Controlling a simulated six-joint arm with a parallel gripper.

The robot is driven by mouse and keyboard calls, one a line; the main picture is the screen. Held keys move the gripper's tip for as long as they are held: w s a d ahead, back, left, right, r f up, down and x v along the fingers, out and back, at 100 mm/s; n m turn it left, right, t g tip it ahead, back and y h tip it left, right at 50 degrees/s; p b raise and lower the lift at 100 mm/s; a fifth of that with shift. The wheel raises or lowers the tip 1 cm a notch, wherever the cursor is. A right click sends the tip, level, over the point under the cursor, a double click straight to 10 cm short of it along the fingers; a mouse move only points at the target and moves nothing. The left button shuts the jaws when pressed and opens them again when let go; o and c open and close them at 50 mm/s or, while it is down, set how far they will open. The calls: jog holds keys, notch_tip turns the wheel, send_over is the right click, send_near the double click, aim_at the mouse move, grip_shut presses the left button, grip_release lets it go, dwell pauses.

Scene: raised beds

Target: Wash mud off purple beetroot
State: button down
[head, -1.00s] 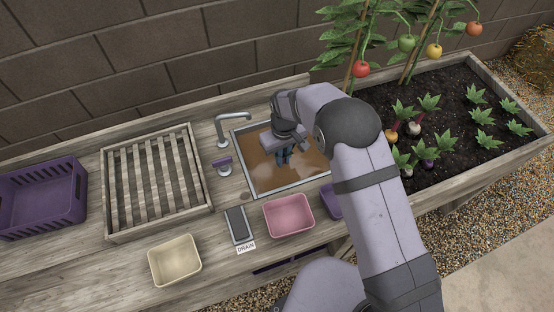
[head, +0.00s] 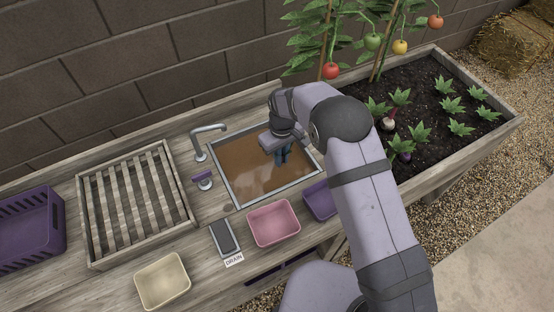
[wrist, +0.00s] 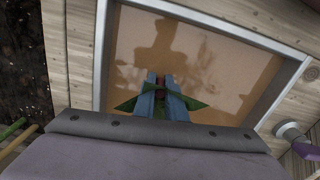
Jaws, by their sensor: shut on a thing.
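My gripper (head: 281,156) points down into the sink (head: 229,197), which holds brown, muddy water (head: 250,172). In the wrist view, the gripper (wrist: 162,92) is shut on a leafy vegetable; its green leaves (wrist: 126,104) stick out on both sides of the fingers. A small dark reddish-purple patch (wrist: 161,103) shows between the fingers, consistent with the beetroot. Its lower part is hidden by the fingers and murky water, so I cannot tell how muddy it is. The faucet (head: 203,140) stands at the sink's left edge, with a purple-handled tap (head: 202,177) below it.
A slatted wooden rack (head: 86,229) and a purple crate (head: 30,226) lie left. Cream (head: 162,281), pink (head: 273,222) and purple (head: 320,200) bins line the front, near a drain pedal (head: 224,237). The planting bed (head: 430,100) with several plants is right.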

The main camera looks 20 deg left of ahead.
dwell(0.4)
jog(key=s+a, duration=0.7)
dwell(0.9)
dwell(0.4)
jog(key=w+d, duration=0.3)
jog(key=shift+w+d, duration=0.25)
jog(key=shift+w, duration=0.05)
dwell(0.3)
jog(key=shift+r, duration=0.1)
notch_tip(320, 180, up, 17)
jog(key=p, duration=1.2)
jog(key=shift+d, duration=0.1)
dwell(0.7)
